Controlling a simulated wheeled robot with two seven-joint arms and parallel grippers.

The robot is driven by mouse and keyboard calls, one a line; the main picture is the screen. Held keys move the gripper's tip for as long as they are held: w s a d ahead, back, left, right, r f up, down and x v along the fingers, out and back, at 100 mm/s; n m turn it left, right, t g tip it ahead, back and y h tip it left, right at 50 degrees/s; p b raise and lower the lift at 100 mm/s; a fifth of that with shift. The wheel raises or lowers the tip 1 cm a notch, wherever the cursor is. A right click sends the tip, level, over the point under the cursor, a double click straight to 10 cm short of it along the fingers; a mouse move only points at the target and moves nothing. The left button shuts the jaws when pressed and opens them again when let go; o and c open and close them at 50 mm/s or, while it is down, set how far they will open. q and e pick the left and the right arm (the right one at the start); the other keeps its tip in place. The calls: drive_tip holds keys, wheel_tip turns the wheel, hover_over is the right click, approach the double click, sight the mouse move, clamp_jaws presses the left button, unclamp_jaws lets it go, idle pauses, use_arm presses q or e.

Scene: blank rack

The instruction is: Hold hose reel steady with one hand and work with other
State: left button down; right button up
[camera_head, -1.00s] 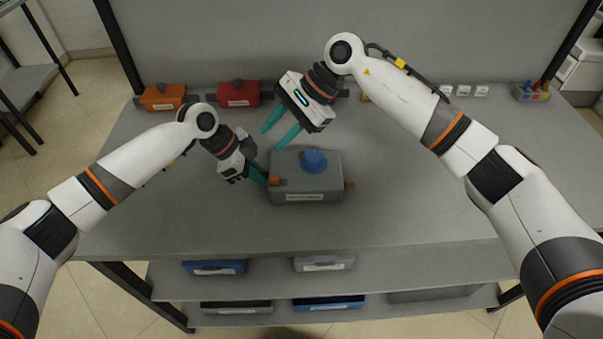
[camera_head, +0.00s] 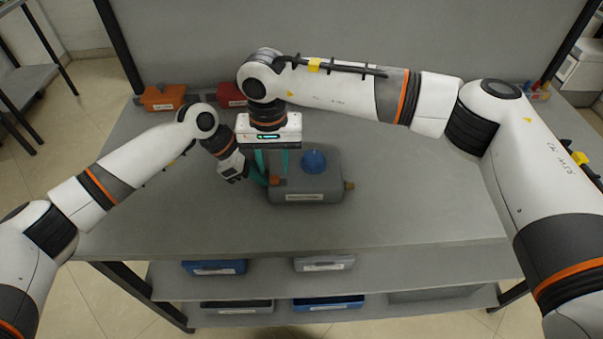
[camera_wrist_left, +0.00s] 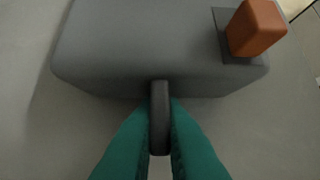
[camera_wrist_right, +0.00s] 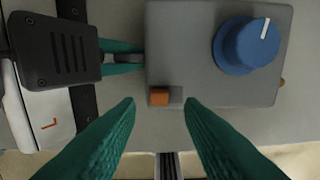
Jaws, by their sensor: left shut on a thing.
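The hose reel is a grey box (camera_head: 318,186) on the bench, with a blue knob (camera_head: 314,160) on top and a small orange block (camera_head: 276,181) at its front left corner. My left gripper (camera_head: 262,177) is at the box's left side. In the left wrist view its teal fingers are shut on a dark tab (camera_wrist_left: 160,120) that sticks out from the box. My right gripper (camera_head: 271,165) points down over the box's left part. In the right wrist view its fingers are apart and empty, with the orange block (camera_wrist_right: 159,97) between and beyond them.
An orange bin (camera_head: 163,97) and a partly hidden red bin (camera_head: 229,93) stand at the bench's back left. Blue and grey bins sit on the lower shelves. The bench (camera_head: 420,205) is clear right of the box. My two grippers are close together.

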sight(274, 177)
drive_tip(key=shift+f, duration=1.7)
drive_tip(key=c, duration=0.6)
drive_tip(key=shift+c, duration=0.2)
drive_tip(key=shift+d, duration=0.7)
drive_tip(key=o, duration=0.6)
drive_tip(key=shift+o, duration=0.2)
wheel_tip(274, 177, up, 7)
